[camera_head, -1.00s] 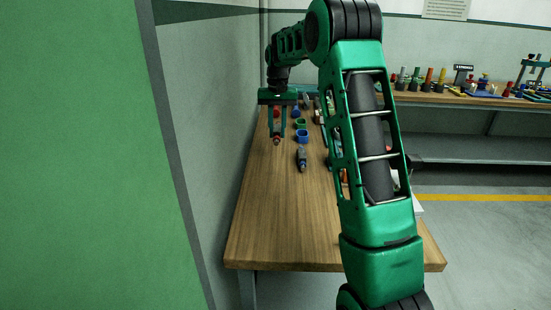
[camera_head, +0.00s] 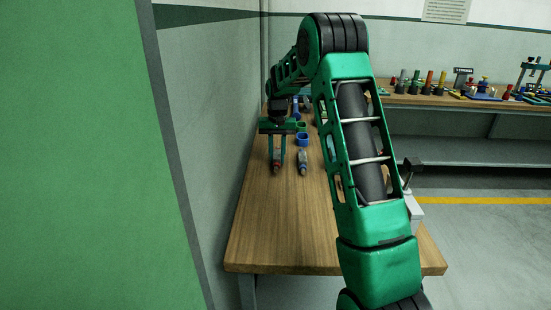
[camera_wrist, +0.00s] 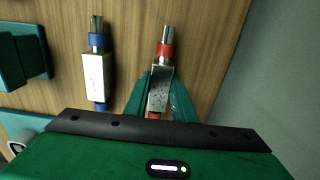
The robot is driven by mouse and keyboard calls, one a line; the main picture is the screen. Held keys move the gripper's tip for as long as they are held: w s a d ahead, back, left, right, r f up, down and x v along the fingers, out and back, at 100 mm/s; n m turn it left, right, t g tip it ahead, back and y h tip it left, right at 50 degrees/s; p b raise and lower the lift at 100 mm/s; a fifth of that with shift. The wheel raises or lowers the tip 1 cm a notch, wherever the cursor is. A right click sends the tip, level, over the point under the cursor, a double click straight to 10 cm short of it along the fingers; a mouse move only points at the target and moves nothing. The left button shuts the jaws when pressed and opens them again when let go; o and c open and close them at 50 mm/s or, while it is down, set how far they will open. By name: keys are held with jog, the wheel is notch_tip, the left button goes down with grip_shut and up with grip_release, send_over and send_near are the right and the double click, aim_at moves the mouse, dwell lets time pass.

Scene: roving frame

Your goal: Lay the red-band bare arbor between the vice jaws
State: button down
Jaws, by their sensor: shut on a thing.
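My gripper (camera_wrist: 158,98) is shut on the red-band arbor (camera_wrist: 161,75), a silver piece with a red collar and a grey shaft end. The teal fingers close on both sides of its body. In the head view my gripper (camera_head: 277,153) points down near the left side of the wooden bench, with the arbor (camera_head: 277,165) at its fingertips. A gap under the arbor cannot be judged. I cannot clearly make out the vice jaws; a pale grey block with a dark handle (camera_head: 413,206) is partly hidden behind my arm.
A similar blue-band piece (camera_wrist: 96,70) lies just left of the held arbor. Blue (camera_head: 302,139) and green cups stand behind it. A teal block (camera_wrist: 22,55) is at the wrist view's left. The wall runs along the bench's left; the front bench top (camera_head: 285,225) is clear.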

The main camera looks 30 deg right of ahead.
jog(key=shift+f, duration=0.25)
jog(key=c, duration=1.5)
grip_release()
